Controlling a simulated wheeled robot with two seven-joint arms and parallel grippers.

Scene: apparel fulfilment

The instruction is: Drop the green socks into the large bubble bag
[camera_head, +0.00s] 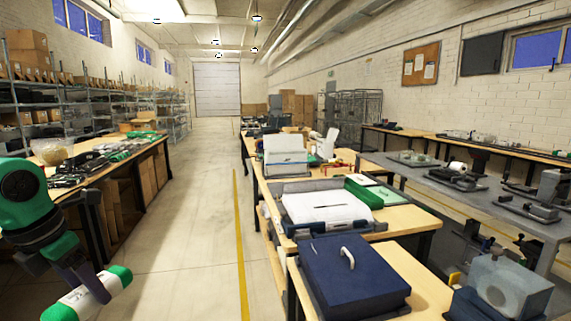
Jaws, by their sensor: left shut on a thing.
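My left gripper (84,282), on a green and dark arm, is at the lower left over the floor. It is shut on the green socks (119,277), a bundle with green ends and a white middle band. The bundle is tilted, its right end higher. A large flat white piece (328,207), possibly the large bubble bag, lies in a grey tray on the middle table, well right of my gripper. I cannot tell for certain that it is the bag. My right gripper is not in view.
A dark blue box with a white handle (350,268) stands on the near table. A green box (364,192) is beside the white piece. A cluttered table (146,152) stands at left. The aisle floor (200,210) with its yellow line is clear.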

